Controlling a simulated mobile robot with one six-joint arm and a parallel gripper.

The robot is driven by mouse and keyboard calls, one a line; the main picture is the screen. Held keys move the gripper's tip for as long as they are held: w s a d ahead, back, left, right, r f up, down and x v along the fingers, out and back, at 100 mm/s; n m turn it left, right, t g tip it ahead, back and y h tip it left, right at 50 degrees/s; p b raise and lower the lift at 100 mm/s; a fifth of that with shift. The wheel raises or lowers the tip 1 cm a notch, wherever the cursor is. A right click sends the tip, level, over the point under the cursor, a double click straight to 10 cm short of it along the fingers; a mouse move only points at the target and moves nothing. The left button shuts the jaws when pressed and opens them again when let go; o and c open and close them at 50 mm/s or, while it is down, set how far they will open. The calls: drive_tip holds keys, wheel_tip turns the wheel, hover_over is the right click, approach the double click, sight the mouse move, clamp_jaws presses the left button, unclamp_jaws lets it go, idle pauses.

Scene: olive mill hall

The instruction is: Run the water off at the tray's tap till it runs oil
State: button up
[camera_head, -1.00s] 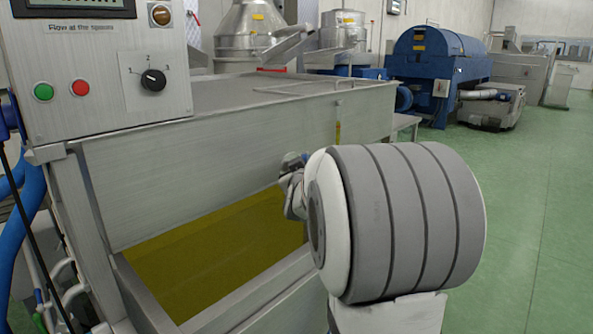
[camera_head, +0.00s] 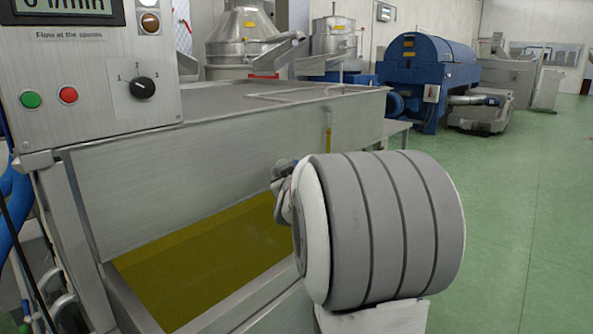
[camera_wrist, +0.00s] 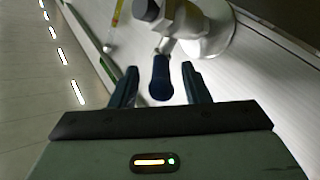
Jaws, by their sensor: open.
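The tray (camera_head: 230,140) is a long steel trough with yellow-green oily liquid (camera_head: 200,265) visible in its lower front opening. In the wrist view a pale metal tap (camera_wrist: 205,28) sits on a steel wall, with a dark blue lever (camera_wrist: 161,78) pointing toward me. My gripper (camera_wrist: 159,68) is open, with one dark finger on each side of the lever and a visible gap on both sides. The tap is hidden in the head view, where my arm blocks the tray's right end. What runs from the tap's mouth cannot be seen.
A sight tube with yellow in it (camera_head: 328,125) stands on the tray's wall and also shows in the wrist view (camera_wrist: 117,12). A control panel (camera_head: 90,70) is at left. A blue machine (camera_head: 428,75) stands behind. Green floor (camera_head: 520,220) is clear at right.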

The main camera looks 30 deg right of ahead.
drive_tip(key=shift+a, duration=0.1)
drive_tip(key=p+v, duration=0.1)
drive_tip(key=v, duration=0.6)
drive_tip(key=shift+s+p, duration=0.35)
drive_tip(key=shift+p, duration=0.05)
drive_tip(key=shift+a, duration=0.15)
